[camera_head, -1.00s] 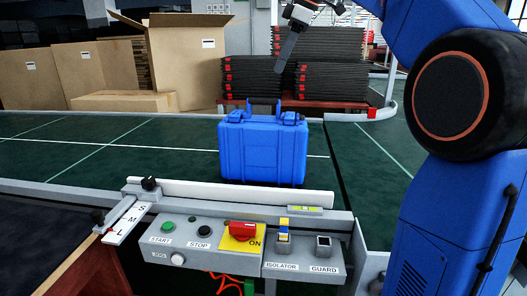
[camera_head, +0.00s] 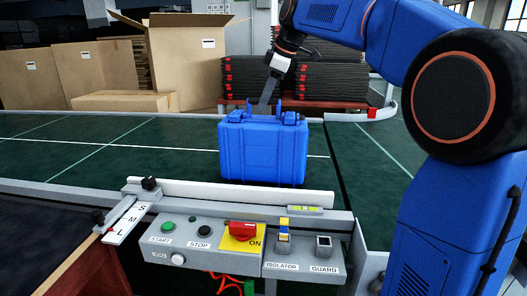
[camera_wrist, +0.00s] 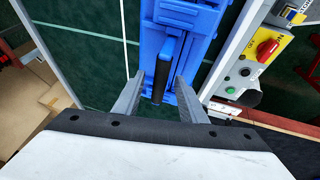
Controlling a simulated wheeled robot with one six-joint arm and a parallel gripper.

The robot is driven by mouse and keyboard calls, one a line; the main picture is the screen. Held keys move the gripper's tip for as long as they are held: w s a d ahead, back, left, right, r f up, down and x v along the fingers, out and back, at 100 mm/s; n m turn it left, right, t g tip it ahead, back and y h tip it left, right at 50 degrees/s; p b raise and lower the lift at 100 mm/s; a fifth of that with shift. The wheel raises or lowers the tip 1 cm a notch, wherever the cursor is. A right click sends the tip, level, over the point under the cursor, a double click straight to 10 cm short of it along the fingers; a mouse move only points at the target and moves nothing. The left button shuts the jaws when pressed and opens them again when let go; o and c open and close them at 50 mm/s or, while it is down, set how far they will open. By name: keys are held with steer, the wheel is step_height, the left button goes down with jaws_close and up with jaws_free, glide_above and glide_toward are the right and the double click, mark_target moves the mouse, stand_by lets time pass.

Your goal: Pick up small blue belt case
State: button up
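The small blue case (camera_head: 262,152) stands upright on the green conveyor belt, just behind the control panel. Its top with latches and a dark handle (camera_wrist: 167,75) shows in the wrist view. My gripper (camera_head: 268,98) is over the top of the case in the head view. In the wrist view my gripper (camera_wrist: 160,88) is open, with one finger on each side of the handle and a gap showing between them. I cannot tell how far the fingertips are above the case top.
A control panel (camera_head: 235,245) with a red switch and buttons is in front of the belt. A white rail (camera_head: 200,192) runs behind it. Cardboard boxes (camera_head: 190,60) and dark stacked trays (camera_head: 330,80) stand beyond. The belt (camera_head: 100,160) left of the case is clear.

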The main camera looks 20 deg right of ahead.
steer(key=shift+x, duration=0.8)
steer(key=shift+c, duration=0.3)
jaws_close()
steer(key=shift+r, duration=0.15)
stand_by(0.4)
